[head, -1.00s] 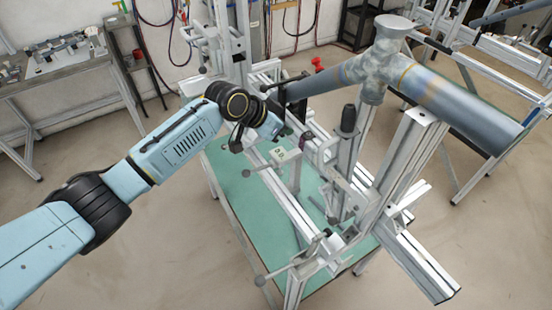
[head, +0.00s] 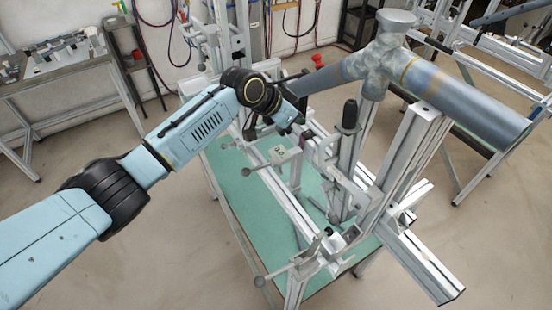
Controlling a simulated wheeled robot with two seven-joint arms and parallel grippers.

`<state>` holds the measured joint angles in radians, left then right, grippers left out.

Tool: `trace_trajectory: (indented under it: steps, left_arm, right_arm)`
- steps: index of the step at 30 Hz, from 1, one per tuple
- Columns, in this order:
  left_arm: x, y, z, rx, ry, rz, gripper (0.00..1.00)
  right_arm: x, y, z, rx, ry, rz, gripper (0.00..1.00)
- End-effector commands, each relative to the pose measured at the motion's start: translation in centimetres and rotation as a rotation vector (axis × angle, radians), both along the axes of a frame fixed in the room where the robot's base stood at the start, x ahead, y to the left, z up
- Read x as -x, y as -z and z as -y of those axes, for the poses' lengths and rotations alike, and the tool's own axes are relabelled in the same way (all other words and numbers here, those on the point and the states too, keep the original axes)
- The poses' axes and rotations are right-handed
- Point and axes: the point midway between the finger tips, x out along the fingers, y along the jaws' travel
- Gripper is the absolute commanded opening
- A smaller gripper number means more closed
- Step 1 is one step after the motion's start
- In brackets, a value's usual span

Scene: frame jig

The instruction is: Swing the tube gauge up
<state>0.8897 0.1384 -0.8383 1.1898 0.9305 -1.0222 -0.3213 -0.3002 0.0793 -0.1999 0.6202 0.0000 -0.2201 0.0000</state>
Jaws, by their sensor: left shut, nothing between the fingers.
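The grey tube (head: 465,98) with a welded, flanged branch (head: 377,75) lies across the aluminium frame jig (head: 405,160). A small pale block with a dark mark (head: 280,154) sits on the jig's left rail, with a ball-ended lever (head: 247,172) beside it. I cannot tell for sure which jig part is the tube gauge. My left gripper (head: 300,121) is at the jig's back left, above the pale block and left of the black-topped post (head: 349,117). Its fingers are small and partly lost against jig parts; nothing shows held. My right gripper is not in view.
The jig stands over a green table top (head: 240,195). More ball-ended levers (head: 260,281) stick out at its front left. A side bench with parts (head: 60,72) stands at the far left. The floor at lower left is open.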

Motion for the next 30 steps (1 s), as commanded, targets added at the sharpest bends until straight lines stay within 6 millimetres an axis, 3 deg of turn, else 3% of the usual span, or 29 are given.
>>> trace_trajectory:
  steps: [14, 30]
  left_arm:
    - [-0.5, -0.1, 0.8, 0.0, 0.0, 0.0, 0.0]
    - [-1.8, 0.1, 2.7, -0.001, 0.0, -0.001, 0.0]
  right_arm:
    - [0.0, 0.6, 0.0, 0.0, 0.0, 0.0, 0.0]
    - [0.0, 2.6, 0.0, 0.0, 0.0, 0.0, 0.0]
